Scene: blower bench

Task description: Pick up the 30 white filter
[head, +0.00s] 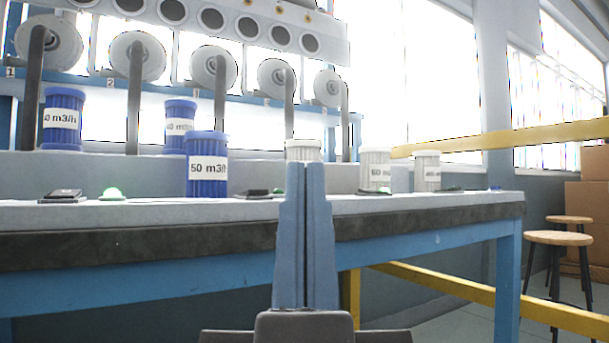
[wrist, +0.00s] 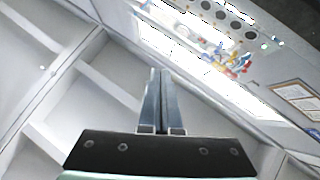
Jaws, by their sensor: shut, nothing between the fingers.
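Three white filters stand upright on the bench to the right of the blue ones in the head view. One white filter (head: 303,147) is mostly hidden behind my gripper, and only its top shows. A second white filter (head: 375,165) carries a label that looks like 50 or 60. A third white filter (head: 427,168) on the right has a label too small to read. I cannot tell which is the 30. My gripper (head: 306,166) is shut and empty, in front of the bench. In the wrist view the gripper (wrist: 160,72) shows its fingers together with nothing between them.
Blue filters (head: 207,172), (head: 63,115), (head: 180,110) stand on the left. The bench (head: 130,245) has a dark front edge. Blower pipes (head: 135,95) rise behind. Stools (head: 558,238) stand at right.

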